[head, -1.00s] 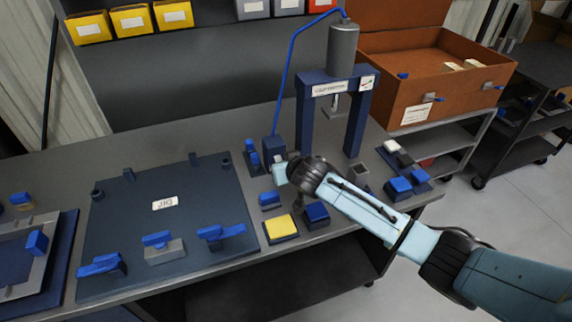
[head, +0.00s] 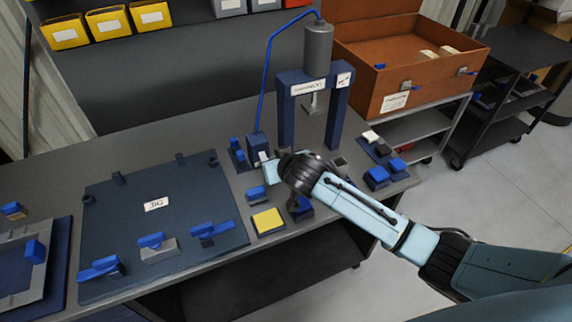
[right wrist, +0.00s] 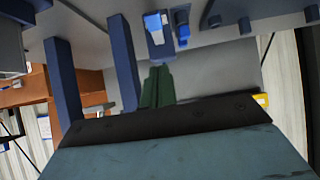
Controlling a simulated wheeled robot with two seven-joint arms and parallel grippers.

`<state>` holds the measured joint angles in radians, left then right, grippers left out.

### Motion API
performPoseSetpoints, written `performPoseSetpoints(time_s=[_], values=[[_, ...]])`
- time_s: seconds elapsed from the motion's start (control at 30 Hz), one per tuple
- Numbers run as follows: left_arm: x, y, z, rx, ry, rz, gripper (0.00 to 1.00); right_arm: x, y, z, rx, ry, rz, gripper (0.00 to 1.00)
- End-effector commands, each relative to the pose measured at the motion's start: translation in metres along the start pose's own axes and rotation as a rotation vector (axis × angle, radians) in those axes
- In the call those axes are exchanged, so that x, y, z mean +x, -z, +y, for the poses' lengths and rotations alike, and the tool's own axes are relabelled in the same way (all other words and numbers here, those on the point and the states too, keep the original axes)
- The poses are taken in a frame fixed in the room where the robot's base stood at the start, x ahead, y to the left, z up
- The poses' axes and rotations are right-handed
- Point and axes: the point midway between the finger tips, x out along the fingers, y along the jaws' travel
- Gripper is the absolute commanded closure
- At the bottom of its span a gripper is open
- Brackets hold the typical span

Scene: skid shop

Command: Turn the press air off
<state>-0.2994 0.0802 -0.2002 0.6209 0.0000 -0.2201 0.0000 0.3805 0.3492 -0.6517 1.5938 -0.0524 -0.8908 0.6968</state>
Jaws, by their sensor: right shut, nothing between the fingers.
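The press (head: 317,85) is a dark blue frame with a grey cylinder on top. A blue air hose (head: 264,80) runs from the cylinder down to a dark blue valve box (head: 257,144) on the bench left of the press. A small pale piece (head: 263,156) shows on the box's front. In the right wrist view, the box (right wrist: 161,49) carries a pale and blue piece (right wrist: 154,24). My right gripper (head: 268,168) is shut and empty, close in front of the box. Its green fingers (right wrist: 157,87) point at the box; contact cannot be told. My left gripper is out of view.
Blue toggle parts (head: 237,152) stand just left of the box. A blue block (head: 256,193) and a yellow pad (head: 268,221) lie in front. The jig plate (head: 165,205) with blue clamps fills the left bench. An orange crate (head: 399,100) stands right.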

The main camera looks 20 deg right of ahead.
Motion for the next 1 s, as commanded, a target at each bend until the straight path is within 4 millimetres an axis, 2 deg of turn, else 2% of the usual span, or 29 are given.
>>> performPoseSetpoints(time_s=[0.2,0.4,1.0], values=[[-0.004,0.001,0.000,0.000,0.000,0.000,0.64,-0.036,-0.008,0.000,-0.001,0.001,0.000,1.00],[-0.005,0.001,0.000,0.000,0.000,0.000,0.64,-0.055,-0.012,0.000,0.000,0.000,0.000,1.00],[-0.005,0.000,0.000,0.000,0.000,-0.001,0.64,-0.060,-0.013,0.000,-0.001,-0.001,0.001,1.00]])
